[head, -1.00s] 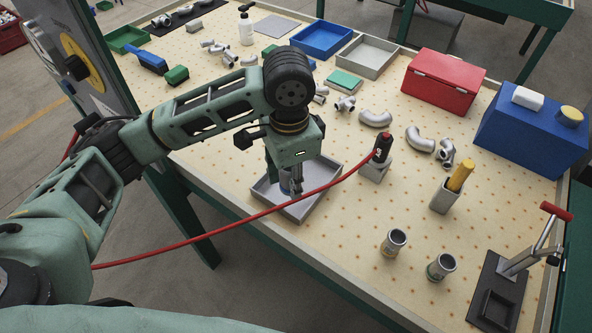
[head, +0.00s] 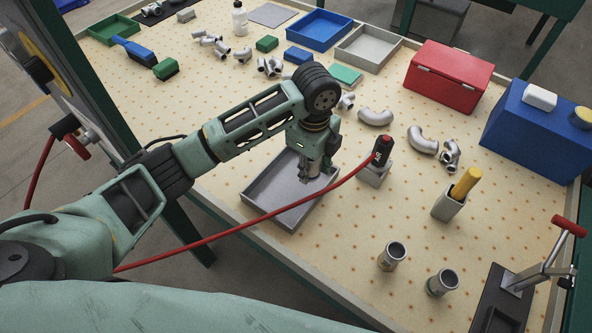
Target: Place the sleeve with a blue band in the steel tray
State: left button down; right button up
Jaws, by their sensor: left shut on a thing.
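My left gripper (head: 312,172) points down over the steel tray (head: 285,213), a shallow grey tray near the table's front edge. It is shut on a grey metal sleeve, which is mostly hidden by the fingers. I cannot make out the colour of its band, nor whether it touches the tray floor. Two other sleeves stand upright on the table at the lower right. One sleeve (head: 391,257) has a yellowish band low down, and the other sleeve (head: 441,283) has a greenish one. My right gripper is not in view.
A red cable crosses in front of the tray to a black-and-red handheld tool (head: 382,152) in a grey stand. A grey holder (head: 449,206) with a yellow-handled item and a toggle clamp (head: 530,272) stand right. Pipe elbows, a red box (head: 448,77) and a blue box (head: 535,125) lie farther back.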

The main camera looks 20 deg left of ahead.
aim_at(297, 180)
pick_arm(q)
jog(key=a+f, duration=0.1)
jog(key=w+a+f, duration=0.1)
jog(key=w+a, duration=0.1)
jog(key=a, duration=0.1)
jog(key=shift+w+f, duration=0.25)
jog(key=shift+f, duration=0.15)
jog(key=shift+f+p, duration=0.6)
jog(key=shift+f, duration=1.4)
jog(key=c, duration=1.3)
grip_release()
jog(key=shift+f, duration=0.15)
jog(key=shift+o, duration=0.2)
notch_tip(297, 180, up, 12)
jog(key=b, duration=0.1)
